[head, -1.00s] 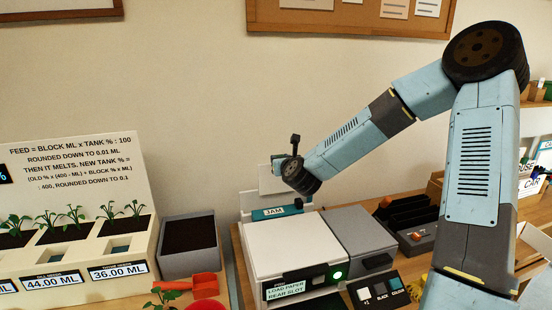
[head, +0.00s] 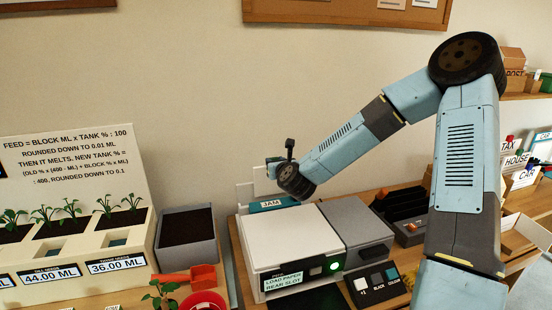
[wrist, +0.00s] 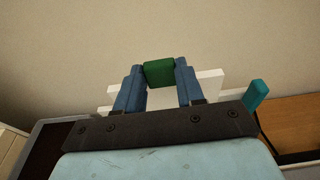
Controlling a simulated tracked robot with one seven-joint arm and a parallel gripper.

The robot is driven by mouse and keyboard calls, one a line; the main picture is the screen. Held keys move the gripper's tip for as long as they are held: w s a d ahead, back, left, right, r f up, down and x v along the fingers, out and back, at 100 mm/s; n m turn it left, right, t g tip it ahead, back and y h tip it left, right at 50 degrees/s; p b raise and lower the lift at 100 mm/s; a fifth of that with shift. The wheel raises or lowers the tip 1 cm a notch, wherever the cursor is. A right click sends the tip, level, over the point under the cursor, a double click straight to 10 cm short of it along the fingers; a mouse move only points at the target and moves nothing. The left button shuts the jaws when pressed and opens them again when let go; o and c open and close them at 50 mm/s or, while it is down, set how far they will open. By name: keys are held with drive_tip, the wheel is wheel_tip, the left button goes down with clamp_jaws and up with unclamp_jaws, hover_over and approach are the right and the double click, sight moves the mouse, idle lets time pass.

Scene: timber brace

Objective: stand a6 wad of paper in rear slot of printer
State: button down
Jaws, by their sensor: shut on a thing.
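The printer (head: 285,240) stands on the bench with a teal JAM label at its back and a LOAD PAPER REAR SLOT sign on its front. My gripper (head: 272,165) is above the printer's rear edge. In the wrist view my gripper (wrist: 159,74) is shut on a green block (wrist: 159,72), which seems to be the grip of the white A6 wad (wrist: 208,82). The wad also shows as a pale upright sheet behind my gripper in the head view (head: 260,183). The rear slot is hidden, and I cannot tell whether the wad's lower edge is in it.
A grey unit (head: 350,230) adjoins the printer on the right, with a button panel (head: 378,284) in front. A dark soil box (head: 188,238) and red scoop (head: 190,276) are at left. A black organiser (head: 403,208) is at right. The wall is close behind.

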sight(274, 183)
drive_tip(key=shift+f, duration=4.4)
idle(1.3)
drive_tip(key=c, duration=0.6)
unclamp_jaws()
drive_tip(key=shift+s, duration=0.1)
